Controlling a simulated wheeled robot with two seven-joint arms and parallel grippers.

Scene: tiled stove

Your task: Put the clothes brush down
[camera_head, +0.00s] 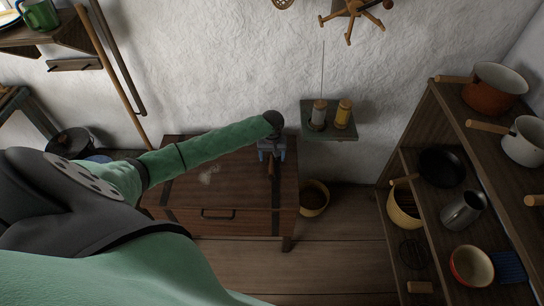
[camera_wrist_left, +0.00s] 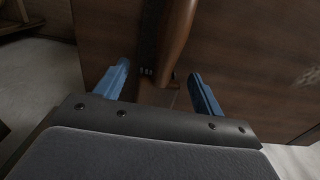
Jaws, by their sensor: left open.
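The clothes brush (camera_wrist_left: 178,38) is a brown wooden piece with dark bristles along one side in the left wrist view. It appears to lie on the dark wooden chest (camera_head: 222,178), near the chest's right end. In the head view only a small brown part of the brush (camera_head: 270,168) shows below my gripper. My left gripper (camera_head: 271,152) is over the chest with its blue fingers apart. In the left wrist view the open fingers (camera_wrist_left: 159,85) stand either side of the brush's near end, with gaps to it. My right gripper is out of view.
A small wall shelf (camera_head: 330,133) with two jars is just right of my left gripper. A basket (camera_head: 314,198) stands on the floor beside the chest. A wooden shelf unit (camera_head: 415,165) with pots fills the right. The chest top is otherwise mostly clear.

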